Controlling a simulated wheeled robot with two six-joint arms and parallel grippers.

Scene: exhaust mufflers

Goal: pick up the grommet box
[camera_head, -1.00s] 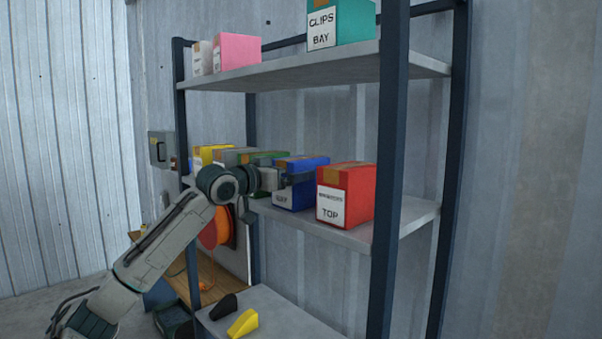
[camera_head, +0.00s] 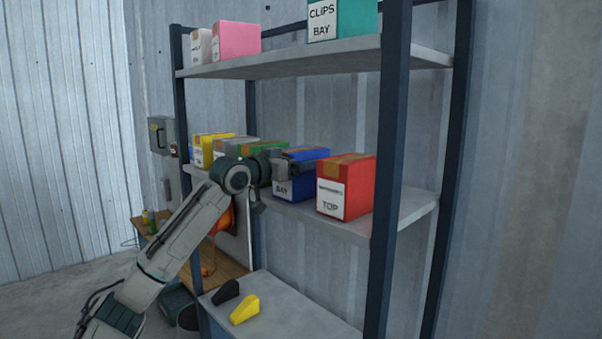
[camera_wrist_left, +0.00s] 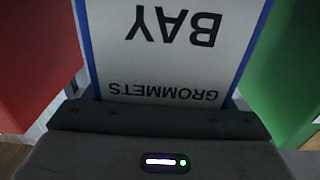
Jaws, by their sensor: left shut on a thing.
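The grommet box is blue with a white label and sits in the head view (camera_head: 296,190) on the middle shelf, between a green box and a red box. The left wrist view shows its label (camera_wrist_left: 175,60) close up and upside down, reading GROMMETS BAY. My left gripper (camera_head: 300,167) reaches in from the left and is shut on this box, covering part of its front. The box appears to stand upright at shelf height; I cannot tell whether it is clear of the shelf. Its fingertips are largely hidden. My right gripper is not in view.
The red box (camera_head: 345,187) stands close on the right, the green box (camera_head: 265,149) close on the left, with grey and yellow boxes beyond. The upper shelf (camera_head: 310,68) is above; a dark post (camera_head: 389,170) stands in front. Black and yellow wedges lie on the lower shelf (camera_head: 290,305).

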